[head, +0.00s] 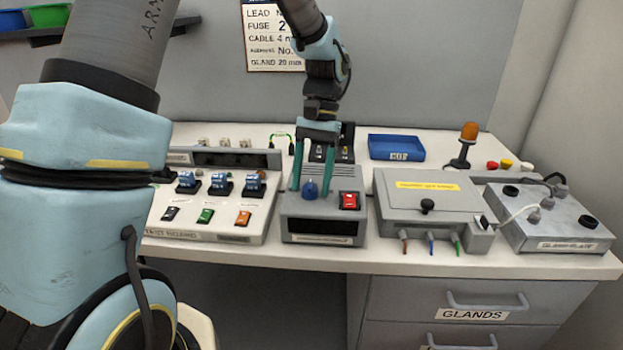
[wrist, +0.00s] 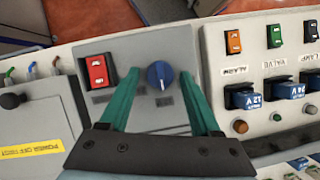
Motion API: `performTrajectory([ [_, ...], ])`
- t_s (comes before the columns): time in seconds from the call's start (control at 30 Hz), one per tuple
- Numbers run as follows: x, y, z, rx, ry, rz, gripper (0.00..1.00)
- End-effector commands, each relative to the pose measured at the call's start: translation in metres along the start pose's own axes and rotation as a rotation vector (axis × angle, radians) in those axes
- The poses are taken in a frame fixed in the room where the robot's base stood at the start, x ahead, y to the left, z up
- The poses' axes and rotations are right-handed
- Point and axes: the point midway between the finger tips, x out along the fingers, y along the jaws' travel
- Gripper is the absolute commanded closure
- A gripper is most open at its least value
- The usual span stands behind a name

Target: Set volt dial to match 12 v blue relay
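The blue volt dial (head: 310,190) sits on the sloped front of a grey power unit (head: 345,208). In the wrist view my gripper (wrist: 160,76) has one finger on each side of the dial, with gaps visible. Blue relays (head: 220,184) stand in a row on the panel to the left.
A red rocker switch (head: 350,201) is just right of the dial. A grey lidded box (head: 427,200) and a gland plate box (head: 555,222) stand further right. A blue tray (head: 396,147) and an orange beacon (head: 468,132) are behind. The bench's front strip is clear.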

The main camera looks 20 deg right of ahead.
Motion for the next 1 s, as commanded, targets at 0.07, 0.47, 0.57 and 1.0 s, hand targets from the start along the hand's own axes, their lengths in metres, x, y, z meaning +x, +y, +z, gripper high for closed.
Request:
performTrajectory([
  [0.07, 0.0, 0.0, 0.0, 0.0, -0.001, 0.0, 0.27],
  [0.47, -0.013, 0.0, -0.001, 0.0, 0.002, 0.0, 0.27],
  [0.57, -0.03, 0.0, -0.001, 0.0, 0.004, 0.0, 0.27],
  [1.0, -0.102, 0.0, -0.001, 0.0, 0.001, 0.0, 0.27],
])
